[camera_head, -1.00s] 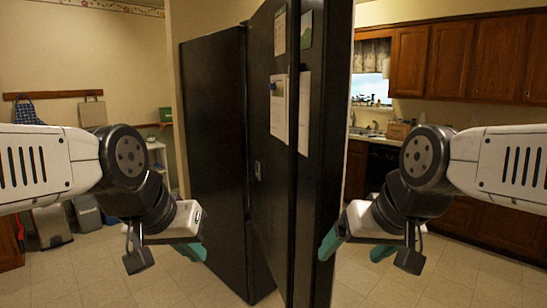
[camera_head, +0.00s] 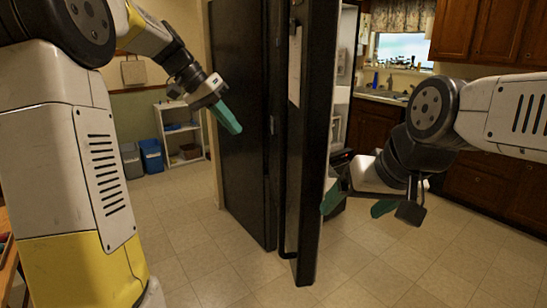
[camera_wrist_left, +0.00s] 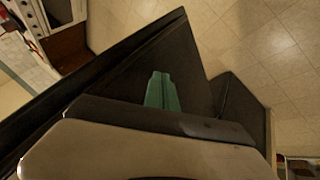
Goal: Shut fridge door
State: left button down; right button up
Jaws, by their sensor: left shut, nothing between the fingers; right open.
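The black fridge (camera_head: 238,150) stands in the middle of the head view. One of its doors (camera_head: 318,140) is open and seen nearly edge-on, with part of the pale interior (camera_head: 346,50) showing at its right. My left gripper (camera_head: 230,117) is shut and empty in front of the fridge's left part, left of the open door. In the left wrist view its teal fingers (camera_wrist_left: 162,92) are over dark fridge panels; contact cannot be told. My right gripper (camera_head: 358,203) is open and empty, just right of the open door's edge, with one finger close to it.
A sink counter (camera_head: 385,96) and brown cabinets (camera_head: 490,45) stand at the right. A white shelf (camera_head: 180,130) and blue bin (camera_head: 151,155) are at the left. The tiled floor (camera_head: 215,255) in front is clear.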

pick_arm(q)
jog(key=d+f, duration=0.8)
jog(key=d, duration=0.1)
jog(key=shift+w+d, duration=0.4)
jog(key=shift+f, duration=0.1)
